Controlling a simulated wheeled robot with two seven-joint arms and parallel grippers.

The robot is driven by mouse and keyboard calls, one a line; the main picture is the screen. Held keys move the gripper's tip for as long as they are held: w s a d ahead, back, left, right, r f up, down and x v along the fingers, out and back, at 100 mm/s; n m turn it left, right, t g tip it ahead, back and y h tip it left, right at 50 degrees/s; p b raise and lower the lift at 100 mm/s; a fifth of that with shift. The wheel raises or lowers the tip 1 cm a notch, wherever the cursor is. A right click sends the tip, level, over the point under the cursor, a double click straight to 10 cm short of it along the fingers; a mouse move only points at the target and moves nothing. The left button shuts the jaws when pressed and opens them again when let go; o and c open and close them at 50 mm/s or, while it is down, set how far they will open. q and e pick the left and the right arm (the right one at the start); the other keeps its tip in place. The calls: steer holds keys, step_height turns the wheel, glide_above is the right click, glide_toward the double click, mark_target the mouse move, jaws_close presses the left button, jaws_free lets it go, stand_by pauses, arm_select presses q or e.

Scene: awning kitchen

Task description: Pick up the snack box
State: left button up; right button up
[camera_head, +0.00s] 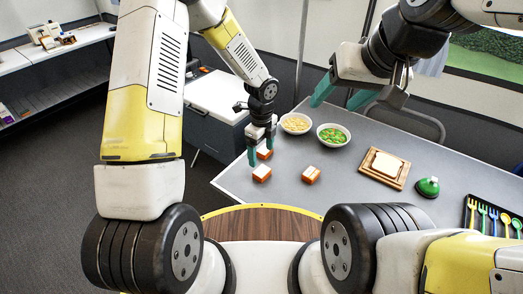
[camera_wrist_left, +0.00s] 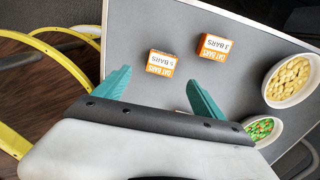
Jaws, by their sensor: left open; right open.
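Three small orange-and-white snack boxes stand on the grey table. In the head view one box (camera_head: 262,173) is near the table's left edge, a second (camera_head: 311,174) is to its right, and a third (camera_head: 264,153) is just behind, partly covered by my left gripper (camera_head: 262,148). In the left wrist view two boxes labelled oat bars show, one (camera_wrist_left: 161,63) ahead of the teal fingers and one (camera_wrist_left: 212,47) further right. My left gripper (camera_wrist_left: 157,82) is open with nothing clearly between its fingers. My right gripper (camera_head: 341,96) is open and empty, raised over the table's far side.
A bowl of pale food (camera_head: 296,123) and a bowl of green food (camera_head: 333,135) stand behind the boxes. A wooden board with bread (camera_head: 384,167), a green-topped object (camera_head: 428,187) and a dark tray of colourful utensils (camera_head: 493,217) are to the right. Table between is clear.

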mark_target(262, 171)
arm_select(q)
steer(key=shift+d+f+m, duration=0.15)
steer(key=shift+f+m, duration=0.05)
steer(key=shift+f, duration=0.3)
steer(key=shift+d+f+m, duration=0.15)
steer(key=shift+f+m, duration=0.05)
steer(key=shift+f, duration=0.3)
steer(key=f, duration=0.7)
steer(key=shift+w+a, duration=0.2)
steer(key=c, duration=1.5)
